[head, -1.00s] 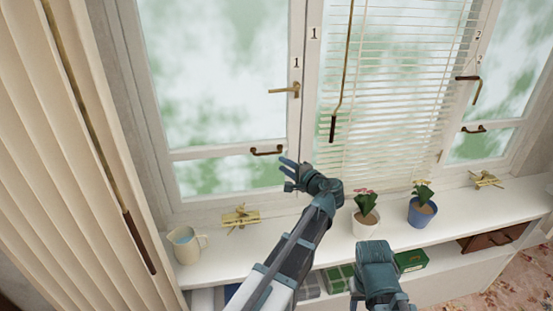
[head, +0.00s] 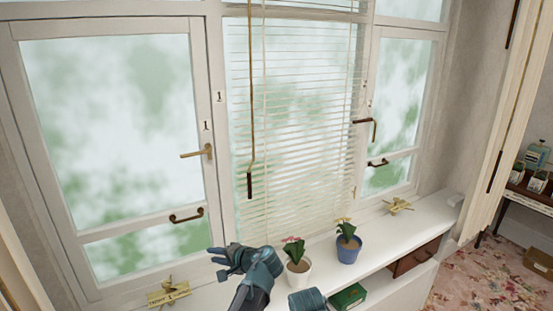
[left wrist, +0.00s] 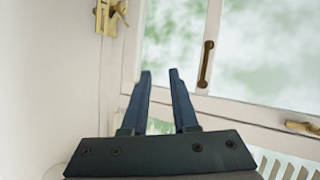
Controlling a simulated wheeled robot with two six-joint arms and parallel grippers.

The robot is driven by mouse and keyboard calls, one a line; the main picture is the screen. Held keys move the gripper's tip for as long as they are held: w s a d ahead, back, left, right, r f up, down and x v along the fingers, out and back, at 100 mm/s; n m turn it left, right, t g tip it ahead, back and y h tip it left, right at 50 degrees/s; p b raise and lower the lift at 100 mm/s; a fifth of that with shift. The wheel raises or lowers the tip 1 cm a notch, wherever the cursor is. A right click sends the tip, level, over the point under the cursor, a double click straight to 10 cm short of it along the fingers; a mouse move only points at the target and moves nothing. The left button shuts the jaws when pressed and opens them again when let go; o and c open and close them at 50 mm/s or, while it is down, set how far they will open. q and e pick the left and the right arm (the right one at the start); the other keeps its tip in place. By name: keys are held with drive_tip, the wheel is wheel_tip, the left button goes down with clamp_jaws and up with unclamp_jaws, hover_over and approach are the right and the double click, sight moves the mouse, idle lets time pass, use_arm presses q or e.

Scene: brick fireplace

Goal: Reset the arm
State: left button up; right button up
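My left gripper (head: 216,261) is in front of the lower left window, close above the white sill, with its fingers pointing left. In the left wrist view its two dark blue fingers (left wrist: 160,98) stand apart with nothing between them, so it is open and empty. Part of my right arm (head: 307,299), a teal link, shows at the bottom edge of the head view. The right gripper's fingers are out of the picture.
White sill (head: 410,228) bears a white pot (head: 298,275) right beside my left wrist, a blue pot (head: 348,252) and brass catches (head: 168,292). A dark handle (head: 186,215) and brass lever (head: 198,153) are on the left window. A blind (head: 290,130) hangs mid-window. A green box (head: 348,297) is below.

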use_arm(q)
drive_tip(key=s+d+f+n+g+h, duration=0.1)
drive_tip(key=s+d+f+g+h, duration=0.1)
drive_tip(key=s, duration=0.6)
drive_tip(key=s+d+f+g+h, duration=0.3)
drive_tip(key=s+d+f+h, duration=0.1)
drive_tip(key=s+d+f, duration=0.2)
drive_tip(key=s+d+f+n+g+h, duration=0.1)
drive_tip(key=s+d+f+g+h, duration=0.1)
drive_tip(key=s+d, duration=0.6)
wheel_tip(320, 180, down, 3)
drive_tip(key=shift+s+r+n+h, duration=0.2)
drive_tip(key=shift+s+n+h, duration=0.1)
drive_tip(key=shift+s+h, duration=0.55)
